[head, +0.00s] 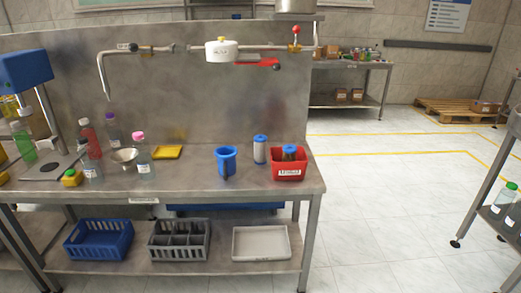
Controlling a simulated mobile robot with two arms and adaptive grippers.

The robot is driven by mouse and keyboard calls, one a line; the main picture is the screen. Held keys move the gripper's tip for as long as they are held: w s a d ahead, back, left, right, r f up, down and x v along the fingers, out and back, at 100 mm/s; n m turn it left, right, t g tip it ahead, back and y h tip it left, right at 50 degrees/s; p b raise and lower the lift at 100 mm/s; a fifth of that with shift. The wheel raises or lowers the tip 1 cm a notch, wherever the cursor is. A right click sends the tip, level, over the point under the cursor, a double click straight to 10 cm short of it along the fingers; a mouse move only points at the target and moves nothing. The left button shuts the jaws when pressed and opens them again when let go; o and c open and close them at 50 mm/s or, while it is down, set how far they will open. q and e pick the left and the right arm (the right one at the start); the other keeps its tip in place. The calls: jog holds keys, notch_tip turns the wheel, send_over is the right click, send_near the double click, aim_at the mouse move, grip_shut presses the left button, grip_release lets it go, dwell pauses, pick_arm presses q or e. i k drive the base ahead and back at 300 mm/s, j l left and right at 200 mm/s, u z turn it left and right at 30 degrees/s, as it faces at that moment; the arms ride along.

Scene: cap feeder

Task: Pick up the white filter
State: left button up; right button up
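The white filter (260,151) is a white cylinder with a blue top. It stands upright on the steel workbench (215,188), toward its right end. A red bin (288,174) with a white label is right beside it and holds a dark brownish cylinder (289,154) with a blue top. A blue cup (227,161) with a dark handle stands to the left of the filter, with a gap between them. Neither of my grippers is in view.
A pipe with a white housing head (221,50) and a red lever (258,64) runs along the bench's back panel above the filter. Several bottles, a steel funnel (125,159) and a yellow tray (168,152) are farther left. Crates sit on the lower shelf.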

aim_at(259, 141)
jog(key=i+j, duration=0.3)
jog(key=i, duration=0.15)
jog(key=i+j+z, duration=0.1)
jog(key=i+j, duration=0.2)
jog(key=i, duration=0.2)
